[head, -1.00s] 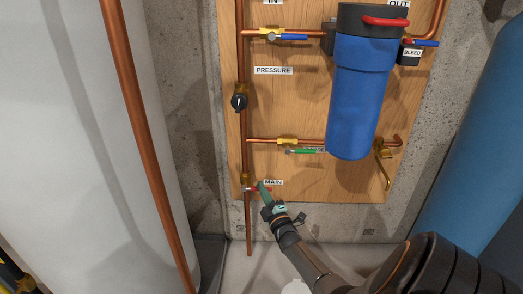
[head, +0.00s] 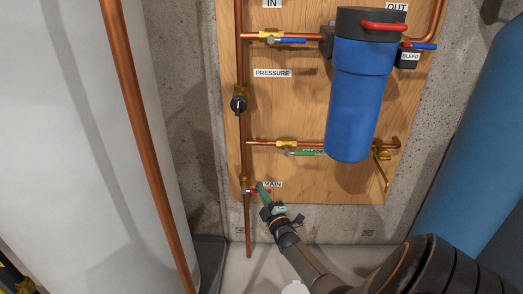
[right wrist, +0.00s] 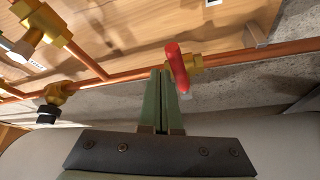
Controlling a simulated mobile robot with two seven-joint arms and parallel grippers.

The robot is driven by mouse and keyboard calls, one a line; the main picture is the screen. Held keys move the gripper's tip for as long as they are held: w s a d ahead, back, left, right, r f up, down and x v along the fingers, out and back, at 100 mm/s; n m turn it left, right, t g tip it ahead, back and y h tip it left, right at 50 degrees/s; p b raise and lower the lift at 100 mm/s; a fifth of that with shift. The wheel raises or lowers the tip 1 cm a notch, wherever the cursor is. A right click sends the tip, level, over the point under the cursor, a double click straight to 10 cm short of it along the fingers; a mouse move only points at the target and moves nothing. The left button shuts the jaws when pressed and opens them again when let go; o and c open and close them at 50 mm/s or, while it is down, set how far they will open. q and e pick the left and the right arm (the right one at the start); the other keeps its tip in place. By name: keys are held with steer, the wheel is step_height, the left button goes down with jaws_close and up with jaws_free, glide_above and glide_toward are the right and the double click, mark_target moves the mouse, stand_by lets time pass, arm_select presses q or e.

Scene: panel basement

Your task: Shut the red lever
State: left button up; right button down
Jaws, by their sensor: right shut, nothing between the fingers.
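The red lever (head: 252,191) sits on a brass valve low on the vertical copper pipe, by the MAIN label (head: 272,184). In the right wrist view the red lever (right wrist: 178,66) stands across the pipe, just right of my fingertips, with the brass valve body (right wrist: 196,63) behind it. My right gripper (head: 261,187) is shut and empty, its green fingers together. In the right wrist view the gripper (right wrist: 161,73) is right beside the lever; I cannot tell whether they touch. In the head view the fingers partly hide the lever. My left gripper is not in view.
A blue filter housing (head: 362,95) with a red top handle hangs on the wooden board (head: 300,100). A green-handled valve (head: 300,153) and a black gauge or knob (head: 239,104) are above the lever. A pale tank (head: 70,150) and slanting copper pipe (head: 140,125) stand left.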

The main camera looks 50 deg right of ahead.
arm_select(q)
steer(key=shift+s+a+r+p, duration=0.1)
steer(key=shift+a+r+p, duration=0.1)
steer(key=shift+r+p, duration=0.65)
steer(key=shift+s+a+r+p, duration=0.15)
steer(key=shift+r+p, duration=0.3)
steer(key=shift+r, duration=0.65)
arm_select(e)
steer(key=s+a+f, duration=0.1)
steer(key=s+a, duration=0.4)
steer(key=a, duration=0.1)
steer(key=shift+a+f, duration=0.15)
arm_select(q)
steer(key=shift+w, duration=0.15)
arm_select(e)
steer(key=shift+s, duration=0.1)
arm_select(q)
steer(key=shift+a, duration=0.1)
arm_select(e)
steer(key=shift+s, duration=0.1)
